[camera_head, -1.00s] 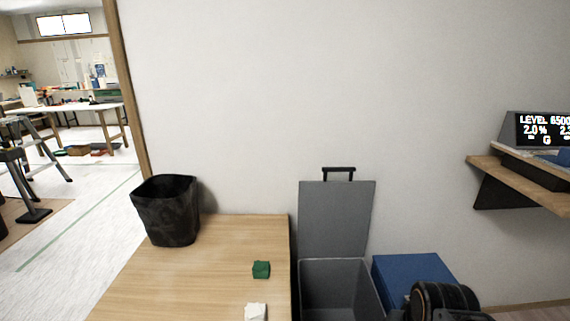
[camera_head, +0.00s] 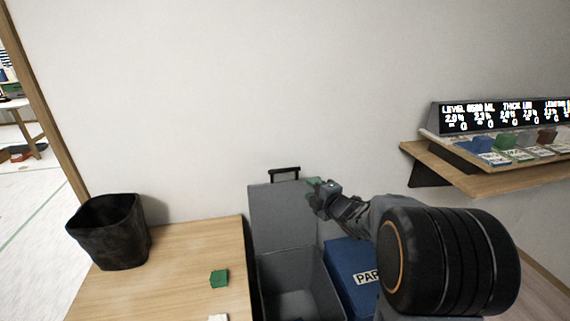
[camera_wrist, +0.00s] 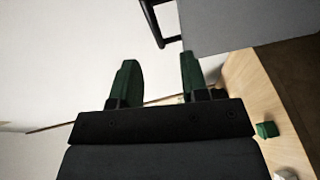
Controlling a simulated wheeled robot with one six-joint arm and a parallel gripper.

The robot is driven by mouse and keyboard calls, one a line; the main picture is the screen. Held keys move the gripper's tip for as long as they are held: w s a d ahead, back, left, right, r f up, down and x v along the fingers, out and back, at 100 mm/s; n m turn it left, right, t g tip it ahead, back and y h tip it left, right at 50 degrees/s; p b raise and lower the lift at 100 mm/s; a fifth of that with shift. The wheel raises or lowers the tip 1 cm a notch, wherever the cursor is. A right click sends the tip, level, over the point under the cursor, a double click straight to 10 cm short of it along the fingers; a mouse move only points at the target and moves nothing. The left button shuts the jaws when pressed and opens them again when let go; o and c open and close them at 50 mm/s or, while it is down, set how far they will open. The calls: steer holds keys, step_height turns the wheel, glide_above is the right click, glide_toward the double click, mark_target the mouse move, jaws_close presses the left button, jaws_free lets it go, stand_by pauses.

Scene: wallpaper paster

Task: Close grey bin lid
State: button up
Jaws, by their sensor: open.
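The grey bin (camera_head: 329,297) stands open to the right of the wooden table, with its empty inside showing. Its grey lid (camera_head: 275,220) is raised upright near the wall, with the dark handle (camera_head: 284,171) at its top edge. My gripper (camera_head: 318,184) is at the upper right of the lid in the head view; I cannot tell whether it touches it. In the wrist view my gripper (camera_wrist: 158,60) has its two green fingers spread, with nothing between them. The lid (camera_wrist: 235,22) and its handle (camera_wrist: 153,22) show beyond the fingertips, at the top.
A blue bin (camera_head: 350,275) with a partly hidden label stands right of the grey bin. The wooden table (camera_head: 180,275) holds a black waste bin (camera_head: 108,235), a green block (camera_head: 219,278) and a white block (camera_head: 218,317). A wall shelf (camera_head: 470,183) with a display is at right.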

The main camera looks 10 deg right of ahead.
mark_target(286, 171)
steer(key=w+a, duration=0.2)
steer(key=w, duration=0.2)
steer(key=w+a+n+y+p, duration=0.1)
steer(key=w+a, duration=0.1)
steer(key=w, duration=0.2)
steer(key=w+a+n+y+p, duration=0.1)
steer(key=w, duration=0.3)
steer(key=shift+w+a, duration=0.35)
steer(key=shift+a, duration=0.05)
steer(key=shift+c, duration=0.3)
jaws_close()
steer(key=shift+f, duration=0.1)
